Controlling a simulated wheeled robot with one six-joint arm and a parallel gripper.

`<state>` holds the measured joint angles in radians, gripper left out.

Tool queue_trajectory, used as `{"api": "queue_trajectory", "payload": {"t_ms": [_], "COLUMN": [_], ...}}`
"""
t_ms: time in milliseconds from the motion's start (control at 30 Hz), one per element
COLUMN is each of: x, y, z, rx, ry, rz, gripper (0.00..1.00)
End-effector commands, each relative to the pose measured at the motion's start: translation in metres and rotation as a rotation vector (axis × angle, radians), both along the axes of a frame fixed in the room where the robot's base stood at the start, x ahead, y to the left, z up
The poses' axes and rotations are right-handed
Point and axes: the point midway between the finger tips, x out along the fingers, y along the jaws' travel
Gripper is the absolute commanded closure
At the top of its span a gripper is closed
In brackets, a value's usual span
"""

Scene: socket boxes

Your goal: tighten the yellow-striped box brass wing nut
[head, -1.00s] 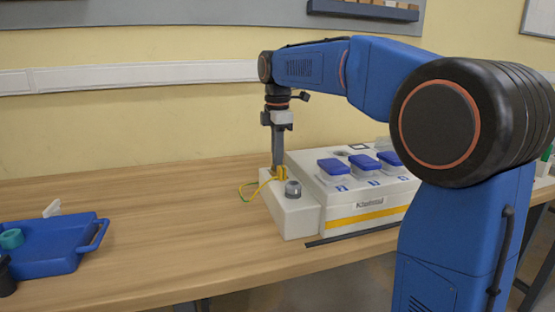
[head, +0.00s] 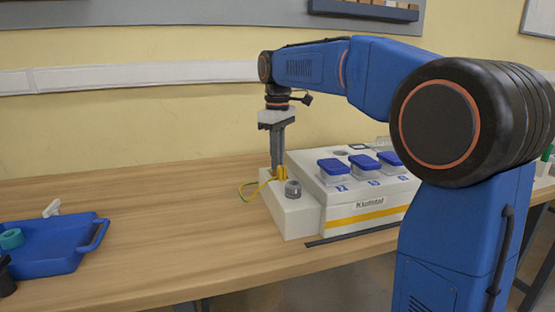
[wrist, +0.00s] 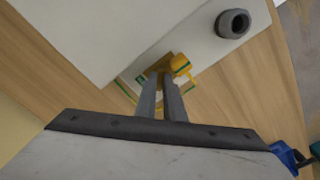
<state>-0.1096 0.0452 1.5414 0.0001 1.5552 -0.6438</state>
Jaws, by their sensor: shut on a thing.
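The white box with a yellow stripe (head: 362,217) stands on the bench, with a lower step at its left end. My gripper (head: 274,174) points down at the back of that step. In the wrist view, its fingers (wrist: 161,82) are closed around the brass wing nut (wrist: 159,66), which is largely hidden between the tips. A yellow-green wire (head: 247,191) loops at the step's left edge. How far the nut is turned cannot be told.
A grey round knob (head: 293,188) stands on the step near the fingers, also in the wrist view (wrist: 233,23). Several blue-lidded sockets (head: 334,167) line the box top. A blue tray (head: 55,257) lies at left. Bench between is clear.

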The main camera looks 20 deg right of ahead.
Motion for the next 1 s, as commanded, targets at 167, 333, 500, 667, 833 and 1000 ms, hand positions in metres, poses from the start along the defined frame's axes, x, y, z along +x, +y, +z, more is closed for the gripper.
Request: {"api": "queue_trajectory", "payload": {"t_ms": [167, 333, 500, 667, 833, 1000], "x": [0.0003, 0.0003, 0.0003, 0.0003, 0.0003, 0.0003], "y": [-0.0002, -0.0002, -0.0002, -0.0002, -0.0002, -0.0002], "z": [0.0004, 0.0004, 0.0004, 0.0005, 0.0005, 0.0005], "rx": [0.000, 0.000, 0.000, 0.000, 0.000, 0.000], "ry": [-0.001, -0.001, -0.001, -0.001, -0.001, -0.001], "rz": [-0.165, -0.325, -0.474, -0.590, -0.681, -0.738], "gripper": [1.00, 1.00, 1.00, 1.00, 1.00, 1.00]}}
